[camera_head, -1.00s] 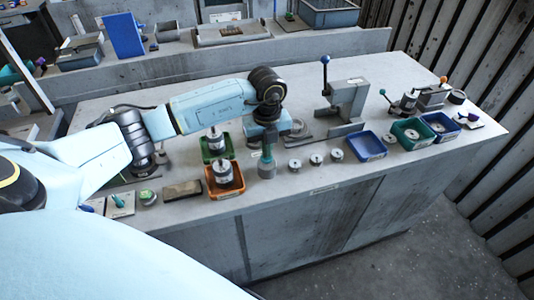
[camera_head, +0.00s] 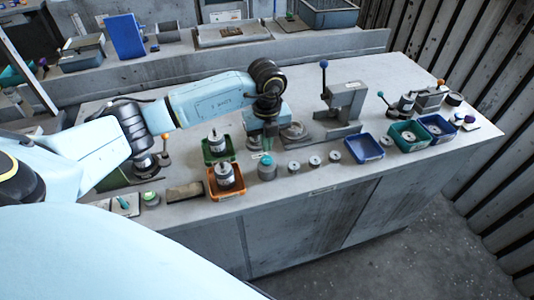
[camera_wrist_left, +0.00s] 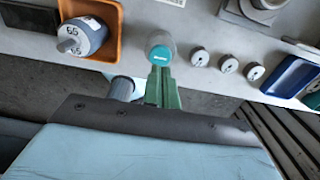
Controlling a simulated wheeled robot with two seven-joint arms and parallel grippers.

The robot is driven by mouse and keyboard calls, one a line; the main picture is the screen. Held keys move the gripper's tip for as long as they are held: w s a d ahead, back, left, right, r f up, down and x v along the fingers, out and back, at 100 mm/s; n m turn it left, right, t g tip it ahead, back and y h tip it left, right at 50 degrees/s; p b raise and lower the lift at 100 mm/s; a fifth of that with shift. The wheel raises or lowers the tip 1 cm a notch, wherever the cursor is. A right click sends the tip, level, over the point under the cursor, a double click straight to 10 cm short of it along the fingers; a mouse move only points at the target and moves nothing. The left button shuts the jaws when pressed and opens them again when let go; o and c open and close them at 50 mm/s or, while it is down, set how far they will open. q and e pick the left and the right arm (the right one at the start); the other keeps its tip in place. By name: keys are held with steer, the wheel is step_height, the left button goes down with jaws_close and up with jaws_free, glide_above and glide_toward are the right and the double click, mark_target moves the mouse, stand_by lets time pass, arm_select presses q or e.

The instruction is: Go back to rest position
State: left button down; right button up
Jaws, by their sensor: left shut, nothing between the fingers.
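My left arm reaches in from the left over the bench (camera_head: 400,185). Its gripper (camera_head: 266,149) points down with green fingers shut and nothing between them. Just in front of it stands a grey cylinder with a teal top (camera_head: 267,168). In the left wrist view the shut fingers (camera_wrist_left: 162,75) overlap the lower edge of this cylinder (camera_wrist_left: 161,44); I cannot tell whether they touch it. My right gripper is not in view.
An orange tray (camera_head: 240,192) and a green tray (camera_head: 207,158), each with a cylinder, are left of the gripper. Several small discs (camera_head: 315,162) and a blue tray (camera_head: 363,148) are to its right. A grey press (camera_head: 345,100) stands behind. The bench's front right is clear.

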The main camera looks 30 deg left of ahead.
arm_select(q)
step_height(320, 180, up, 2)
steer(key=shift+r+p, duration=0.25)
steer(key=shift+p, duration=0.5)
steer(key=shift+f, duration=0.1)
